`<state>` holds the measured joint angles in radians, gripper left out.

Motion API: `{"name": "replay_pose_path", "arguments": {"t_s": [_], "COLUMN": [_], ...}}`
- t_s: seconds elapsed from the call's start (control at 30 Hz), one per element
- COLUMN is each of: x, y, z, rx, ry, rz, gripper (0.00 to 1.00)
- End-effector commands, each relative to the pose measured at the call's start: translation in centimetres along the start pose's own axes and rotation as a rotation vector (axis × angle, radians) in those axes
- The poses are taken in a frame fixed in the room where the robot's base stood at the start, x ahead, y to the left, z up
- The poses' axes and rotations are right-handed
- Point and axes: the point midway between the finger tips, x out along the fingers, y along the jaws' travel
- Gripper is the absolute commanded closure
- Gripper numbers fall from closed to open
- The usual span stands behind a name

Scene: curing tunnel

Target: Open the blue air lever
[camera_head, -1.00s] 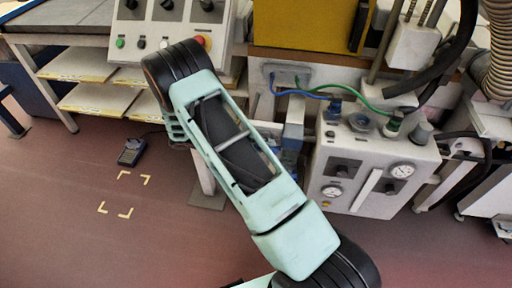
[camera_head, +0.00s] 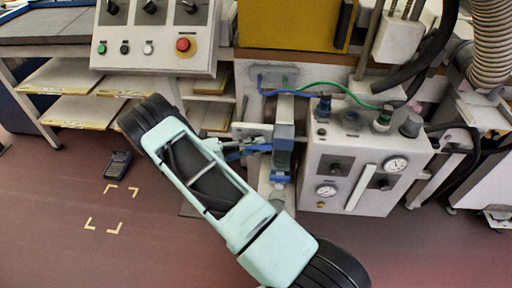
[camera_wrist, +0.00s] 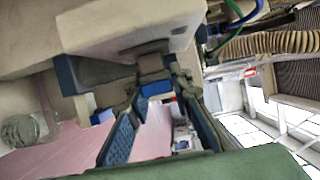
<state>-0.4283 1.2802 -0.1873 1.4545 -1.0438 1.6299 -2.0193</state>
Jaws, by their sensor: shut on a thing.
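The blue air lever (camera_wrist: 157,88) shows in the wrist view as a short blue piece between my fingertips. My gripper (camera_wrist: 160,92) is shut on it, with its blue-padded fingers on either side. In the head view my gripper (camera_head: 250,147) reaches right from behind my arm to the grey and blue valve fitting (camera_head: 283,150) on a post left of the white gauge box. There the blue of the lever and of the finger pads run together, and the lever's exact angle cannot be told.
The white gauge box (camera_head: 345,195) stands close on the right, with blue and green hoses (camera_head: 330,87) above it. A control panel (camera_head: 150,60) with buttons and shelves (camera_head: 85,108) are at the left. A handheld device (camera_head: 118,164) lies on the open floor.

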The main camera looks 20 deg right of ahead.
Motion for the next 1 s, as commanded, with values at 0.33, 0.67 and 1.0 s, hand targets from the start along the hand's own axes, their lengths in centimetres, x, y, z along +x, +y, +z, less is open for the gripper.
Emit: {"name": "replay_pose_path", "arguments": {"t_s": [0.33,0.67,1.0], "x": [0.1,0.0,-1.6], "y": [-0.1,-0.1,0.0], "z": [0.0,0.0,0.1], "rx": [-0.003,-0.002,-0.001], "ry": [0.000,0.000,-0.003], "rz": [-0.007,-0.005,-0.004], "gripper": [1.00,0.62,0.62]}}
